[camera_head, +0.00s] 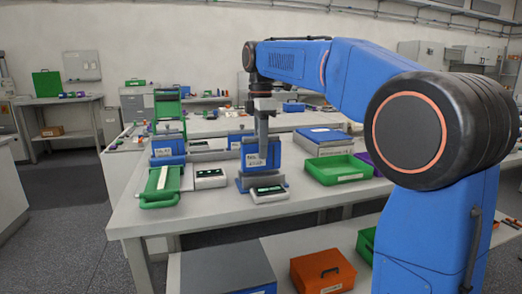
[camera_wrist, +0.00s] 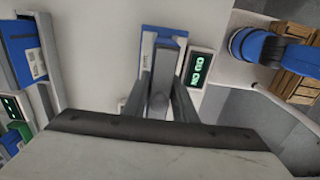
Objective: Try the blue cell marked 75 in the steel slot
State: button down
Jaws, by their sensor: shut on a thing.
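A blue cell (camera_head: 250,154) with a white label stands upright at the grey steel slot (camera_head: 244,184) near the table's front; the label's number is too small to read. My gripper (camera_head: 262,152) is directly above the slot, pointing down and shut on the blue cell. In the wrist view the fingers (camera_wrist: 159,98) are close together, with blue and grey parts beyond them. Whether the cell is fully seated in the slot cannot be told. A small green-lit display (camera_head: 268,190) sits in front of the slot; it also shows in the wrist view (camera_wrist: 197,68).
Left of the slot stand a green holder (camera_head: 161,186), another display box (camera_head: 209,179) and another blue cell (camera_head: 168,147). A green tray (camera_head: 338,169) and a blue-lidded box (camera_head: 322,138) are on the right. An orange box (camera_head: 323,271) sits lower in front.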

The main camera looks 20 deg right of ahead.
jog(key=shift+r, duration=3.75)
